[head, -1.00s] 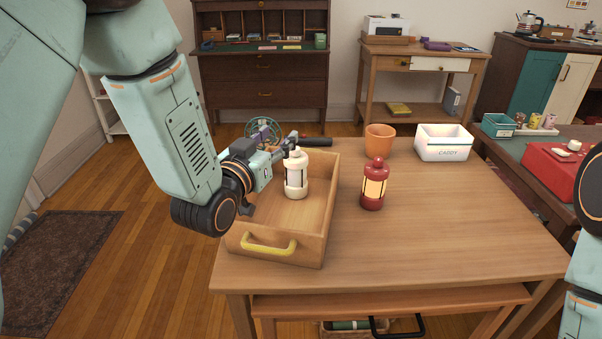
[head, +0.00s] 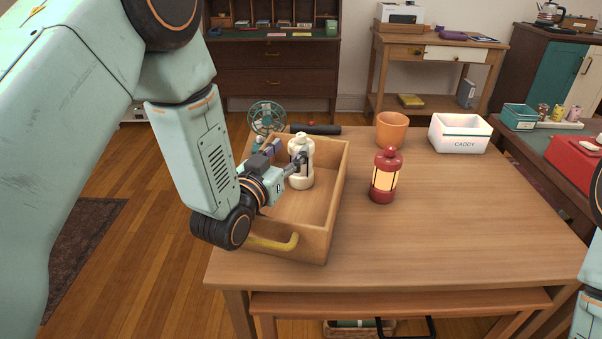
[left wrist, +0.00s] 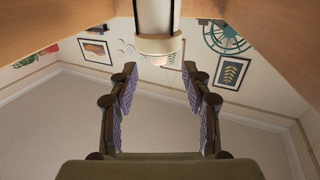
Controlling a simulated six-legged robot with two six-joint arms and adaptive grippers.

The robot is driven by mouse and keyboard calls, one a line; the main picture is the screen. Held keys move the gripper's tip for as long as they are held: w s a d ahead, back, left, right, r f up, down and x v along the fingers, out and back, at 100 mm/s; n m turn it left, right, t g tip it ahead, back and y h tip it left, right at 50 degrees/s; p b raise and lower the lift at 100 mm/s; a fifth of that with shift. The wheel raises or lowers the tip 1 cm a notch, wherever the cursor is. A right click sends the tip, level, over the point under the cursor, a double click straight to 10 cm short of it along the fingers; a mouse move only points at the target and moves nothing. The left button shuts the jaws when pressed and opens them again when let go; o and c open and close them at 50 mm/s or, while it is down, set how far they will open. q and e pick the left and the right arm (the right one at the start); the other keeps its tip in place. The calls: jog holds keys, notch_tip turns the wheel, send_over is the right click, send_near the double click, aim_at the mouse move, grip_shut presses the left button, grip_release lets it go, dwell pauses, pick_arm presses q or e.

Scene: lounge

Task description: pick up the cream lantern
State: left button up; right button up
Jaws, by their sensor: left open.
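The cream lantern (head: 301,176) stands upright inside a wooden open box (head: 322,232) with a yellow handle, on the table. My left gripper (head: 296,163) is at the lantern's left side, low over the box, and its finger overlaps the lantern's body in the head view. In the left wrist view my left gripper (left wrist: 160,82) has its fingers spread with nothing between them. The cream lantern (left wrist: 156,45) shows there beyond the fingertips, roughly centred between them, its upper part cut off by the frame. My right gripper is out of view.
A red lantern (head: 384,176) stands right of the box. An orange pot (head: 391,130) and a white caddy (head: 459,134) are at the table's back. A teal wheel-shaped thing (head: 267,117) and a dark handle (head: 315,130) lie behind the box. The table's front right is clear.

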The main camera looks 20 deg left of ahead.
aim_at(299, 140)
pick_arm(q)
jog(key=shift+w+d+r, duration=0.2)
jog(key=shift+w+d, duration=0.1)
jog(key=shift+w, duration=0.25)
jog(key=w, duration=0.2)
jog(key=w+b, duration=0.1)
jog(key=w, duration=0.2)
jog(key=shift+w+d+f+b, duration=0.1)
jog(key=shift+d+f+b, duration=0.1)
jog(key=shift+b, duration=0.1)
jog(key=shift+w+d+r, duration=0.1)
jog(key=shift+w+r, duration=0.1)
grip_shut()
